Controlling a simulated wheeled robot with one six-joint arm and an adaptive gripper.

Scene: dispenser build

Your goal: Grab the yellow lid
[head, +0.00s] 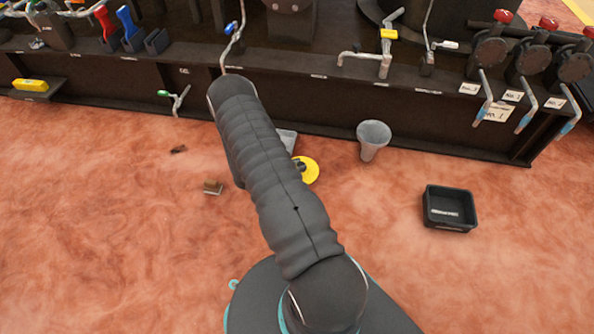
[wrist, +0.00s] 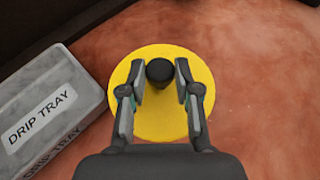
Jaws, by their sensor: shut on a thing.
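The yellow lid (wrist: 160,120) is a round yellow disc with a black knob (wrist: 160,72) near its middle, seen from above in the wrist view. My gripper (wrist: 160,80) has its two fingers on either side of the knob and is shut on it. In the head view the yellow lid (head: 309,170) shows partly beside my arm, which hides the rest of it and most of my gripper. I cannot tell whether the lid rests on the surface or is lifted.
A grey drip tray (wrist: 50,110) lies left of the lid, very close to it. A dark dispenser frame (head: 420,115) runs along the back.

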